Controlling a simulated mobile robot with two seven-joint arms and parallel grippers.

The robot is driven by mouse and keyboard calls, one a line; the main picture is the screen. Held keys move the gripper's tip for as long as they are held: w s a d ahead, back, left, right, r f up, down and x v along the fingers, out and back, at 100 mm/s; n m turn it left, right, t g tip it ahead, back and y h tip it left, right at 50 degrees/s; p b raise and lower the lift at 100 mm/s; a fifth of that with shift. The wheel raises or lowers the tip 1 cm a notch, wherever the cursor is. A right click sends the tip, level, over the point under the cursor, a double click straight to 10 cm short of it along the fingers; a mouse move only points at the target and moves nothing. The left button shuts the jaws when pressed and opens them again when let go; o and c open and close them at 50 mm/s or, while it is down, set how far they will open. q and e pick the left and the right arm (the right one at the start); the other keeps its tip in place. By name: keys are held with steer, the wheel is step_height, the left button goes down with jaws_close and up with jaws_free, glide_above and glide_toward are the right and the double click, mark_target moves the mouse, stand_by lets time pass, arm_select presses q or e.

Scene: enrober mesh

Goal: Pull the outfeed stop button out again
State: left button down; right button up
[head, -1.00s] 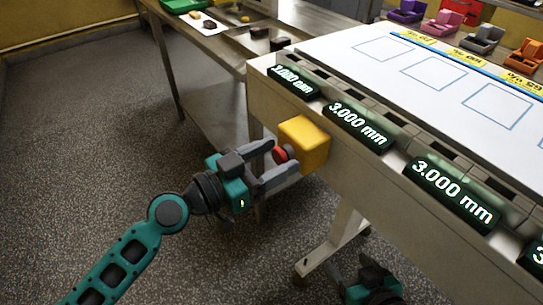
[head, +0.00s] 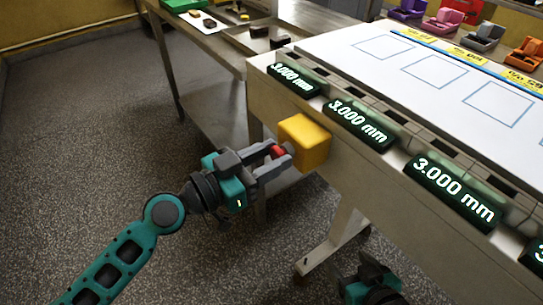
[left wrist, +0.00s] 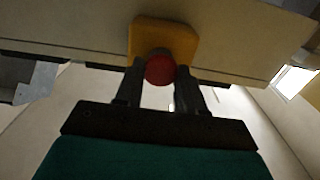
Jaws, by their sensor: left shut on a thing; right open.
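The outfeed stop button is a red knob (head: 278,152) on a yellow box (head: 305,142) fixed to the side of the machine. In the left wrist view the red button (left wrist: 160,69) sits in front of the yellow box (left wrist: 178,36). My left gripper (head: 277,160) is shut on the red button, with one finger on each side of it; the fingers partly hide it in the head view. My right gripper (head: 372,280) is low at the bottom of the head view, below the machine and away from the button; its fingertips are hard to make out.
Green displays reading 3.000 mm, one of them (head: 358,124), line the machine's edge above the box. A steel table (head: 215,62) stands behind at the upper left. Colored holders (head: 480,38) stand at the upper right. The floor at left is clear.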

arm_select(q)
steer(key=shift+s+a+f+b, duration=0.2)
steer(key=shift+s+a+b, duration=0.05)
steer(key=shift+a+b, duration=0.1)
steer(key=shift+r, duration=0.15)
steer(key=c, duration=0.7)
jaws_free()
arm_select(e)
steer(key=shift+w+a, duration=0.1)
steer(key=shift+a, duration=0.3)
arm_select(q)
steer(key=shift+s, duration=0.1)
arm_select(e)
steer(key=shift+f, duration=0.15)
arm_select(q)
steer(key=shift+a, duration=0.25)
steer(key=b+v, duration=0.7)
steer(key=v, duration=0.5)
steer(key=shift+s+a, duration=0.15)
steer(key=shift+s, duration=0.1)
arm_select(e)
step_height(320, 180, down, 7)
